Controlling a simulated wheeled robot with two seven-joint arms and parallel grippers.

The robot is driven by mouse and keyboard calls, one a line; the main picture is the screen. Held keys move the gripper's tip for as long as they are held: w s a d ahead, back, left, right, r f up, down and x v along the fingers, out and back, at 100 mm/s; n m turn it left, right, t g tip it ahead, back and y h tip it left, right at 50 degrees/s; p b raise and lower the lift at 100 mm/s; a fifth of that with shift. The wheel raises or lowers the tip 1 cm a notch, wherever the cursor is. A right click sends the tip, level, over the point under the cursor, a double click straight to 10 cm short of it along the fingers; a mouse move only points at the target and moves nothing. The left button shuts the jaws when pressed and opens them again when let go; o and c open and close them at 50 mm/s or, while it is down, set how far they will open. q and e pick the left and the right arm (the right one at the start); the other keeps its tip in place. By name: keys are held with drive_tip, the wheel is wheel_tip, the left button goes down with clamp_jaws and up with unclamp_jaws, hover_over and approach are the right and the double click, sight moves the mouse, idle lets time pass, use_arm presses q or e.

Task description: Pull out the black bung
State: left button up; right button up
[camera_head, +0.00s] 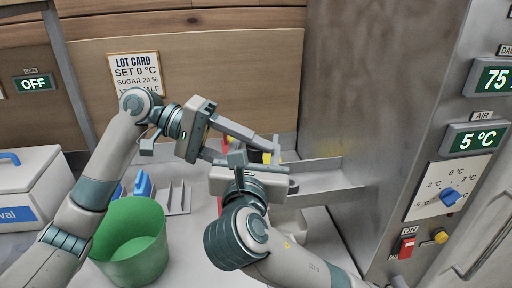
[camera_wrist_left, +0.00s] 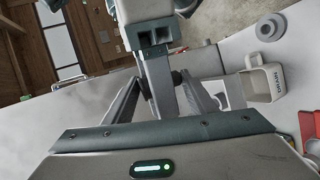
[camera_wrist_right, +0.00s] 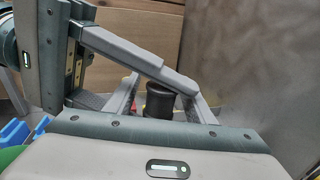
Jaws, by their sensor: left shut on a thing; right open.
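The black bung (camera_wrist_right: 160,102) shows in the right wrist view as a dark upright cylinder, partly covered by a finger of my left gripper. My left gripper (camera_head: 270,152) reaches in from the left and is shut, with a small dark part, apparently the bung (camera_wrist_left: 178,77), between its fingertips in the left wrist view. My right gripper (camera_wrist_right: 162,88) is open, with its fingers on either side of the dark cylinder as seen from its wrist.
A green bucket (camera_head: 130,245) stands at the front left, with blue-handled things behind it. A white box (camera_head: 25,190) is at far left. A steel cabinet (camera_head: 375,120) with dials blocks the right side. A white mug (camera_wrist_left: 263,82) shows in the left wrist view. My arms cross closely.

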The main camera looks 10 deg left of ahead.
drive_tip(key=c, duration=1.2)
use_arm(q)
drive_tip(key=o, duration=1.1)
use_arm(e)
clamp_jaws()
use_arm(q)
drive_tip(key=shift+a, duration=0.1)
drive_tip(key=v, duration=1.1)
drive_tip(key=shift+a+r, duration=0.2)
drive_tip(key=shift+a, duration=0.2)
